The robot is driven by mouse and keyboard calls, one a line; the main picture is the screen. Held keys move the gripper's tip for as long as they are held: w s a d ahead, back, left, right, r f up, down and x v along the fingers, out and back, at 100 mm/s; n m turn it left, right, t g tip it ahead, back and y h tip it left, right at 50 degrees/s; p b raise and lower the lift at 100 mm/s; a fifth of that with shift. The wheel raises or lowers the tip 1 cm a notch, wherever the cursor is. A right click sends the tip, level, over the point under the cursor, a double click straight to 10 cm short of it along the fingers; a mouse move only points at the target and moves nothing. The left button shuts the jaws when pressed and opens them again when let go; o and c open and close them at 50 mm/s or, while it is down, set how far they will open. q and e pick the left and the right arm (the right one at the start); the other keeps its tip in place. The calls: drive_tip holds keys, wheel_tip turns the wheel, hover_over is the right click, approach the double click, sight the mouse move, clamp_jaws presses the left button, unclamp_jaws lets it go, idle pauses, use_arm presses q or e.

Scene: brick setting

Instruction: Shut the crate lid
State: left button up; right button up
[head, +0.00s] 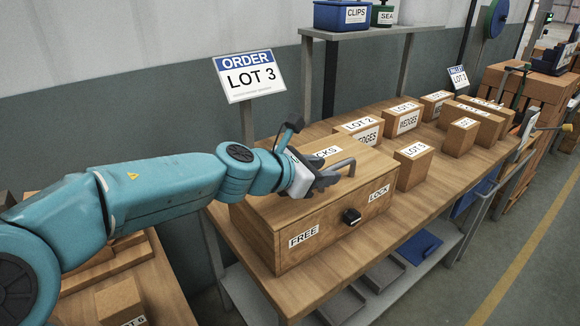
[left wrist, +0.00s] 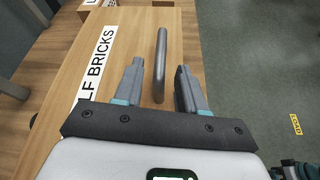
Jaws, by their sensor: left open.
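The wooden crate (head: 300,238) stands on the bench, with FREE and LOCK labels and a black knob (head: 351,216) on its front. Its lid (head: 268,211) looks level on top; whether a small gap is left under it I cannot tell. A grey bar handle (head: 345,164) rises from the lid and shows in the left wrist view (left wrist: 160,50). My left gripper (head: 328,178) is open over the lid at the handle. In the left wrist view its fingers (left wrist: 160,72) lie on either side of the handle, with gaps. My right gripper is not in view.
Labelled boxes, among them the LOT 2 box (head: 365,131) and the LOT 5 box (head: 413,166), stand behind and right of the crate. An ORDER LOT 3 sign (head: 249,76) stands behind it. The bench top (head: 385,222) is clear along its front edge.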

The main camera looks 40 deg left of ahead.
use_arm(q)
drive_tip(key=p+v, duration=0.2)
drive_tip(key=v, duration=1)
drive_tip(key=shift+s, duration=0.2)
drive_tip(key=shift+r, duration=0.15)
